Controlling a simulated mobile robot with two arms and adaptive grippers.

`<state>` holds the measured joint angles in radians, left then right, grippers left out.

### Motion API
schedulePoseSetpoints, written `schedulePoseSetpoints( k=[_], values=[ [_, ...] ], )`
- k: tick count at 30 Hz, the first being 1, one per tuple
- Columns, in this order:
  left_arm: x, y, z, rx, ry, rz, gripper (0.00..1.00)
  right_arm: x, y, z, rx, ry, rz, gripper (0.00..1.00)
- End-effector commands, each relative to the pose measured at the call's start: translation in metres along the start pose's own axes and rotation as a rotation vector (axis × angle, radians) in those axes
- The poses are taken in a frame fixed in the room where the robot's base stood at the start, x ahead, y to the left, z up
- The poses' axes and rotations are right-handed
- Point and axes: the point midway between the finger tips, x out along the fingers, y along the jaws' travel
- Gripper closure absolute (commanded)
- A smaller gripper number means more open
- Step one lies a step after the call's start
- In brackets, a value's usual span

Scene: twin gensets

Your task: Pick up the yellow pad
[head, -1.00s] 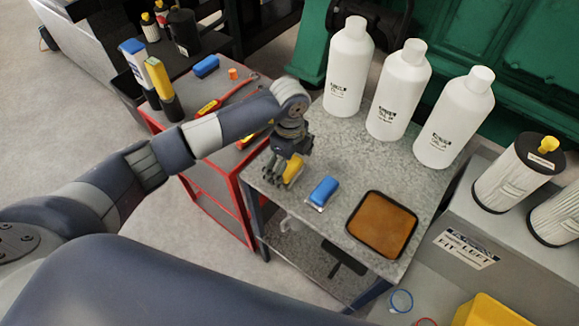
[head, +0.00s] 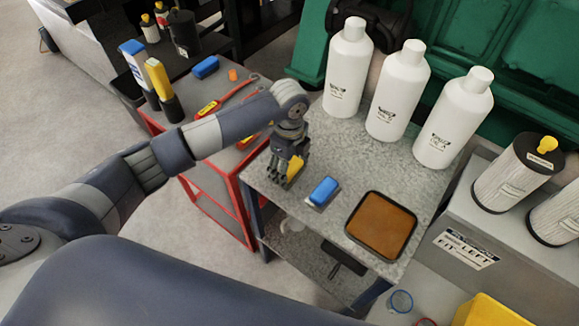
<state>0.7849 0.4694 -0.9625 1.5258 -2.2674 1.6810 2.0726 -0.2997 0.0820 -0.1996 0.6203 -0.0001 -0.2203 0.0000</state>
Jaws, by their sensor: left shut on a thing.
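The yellow pad (head: 295,168) is at the left part of the grey metal table (head: 335,160), partly hidden by gripper fingers. My left gripper (head: 289,180) reaches down over it from above and is shut on it. I cannot tell whether the pad still touches the table top. My right gripper is not in view.
A blue pad (head: 324,190) lies just right of the gripper, and a dark-rimmed tray with a brown inside (head: 381,226) is further right. Several white bottles, one of them here (head: 348,68), stand along the back. A red cart (head: 215,190) with tools stands to the left.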

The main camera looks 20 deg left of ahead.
Motion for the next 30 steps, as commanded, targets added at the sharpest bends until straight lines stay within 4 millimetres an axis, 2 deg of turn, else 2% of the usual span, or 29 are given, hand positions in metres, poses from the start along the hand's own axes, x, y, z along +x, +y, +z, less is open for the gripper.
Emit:
schedulePoseSetpoints(
  k=[2, 8, 18, 30],
  values=[
    [0.0, 0.003, 0.0, 0.002, -0.001, 0.009, 0.53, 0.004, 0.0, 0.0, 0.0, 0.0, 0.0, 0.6],
    [-0.03, 0.001, -0.001, 0.003, -0.001, 0.002, 0.53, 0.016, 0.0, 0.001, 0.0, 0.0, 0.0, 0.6],
    [-0.036, 0.054, -0.053, 0.007, 0.001, 0.002, 0.53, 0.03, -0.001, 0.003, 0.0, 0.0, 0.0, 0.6],
    [-0.044, 0.1, -0.097, 0.005, 0.001, 0.002, 0.53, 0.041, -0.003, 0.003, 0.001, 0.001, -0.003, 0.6]
  ],
)
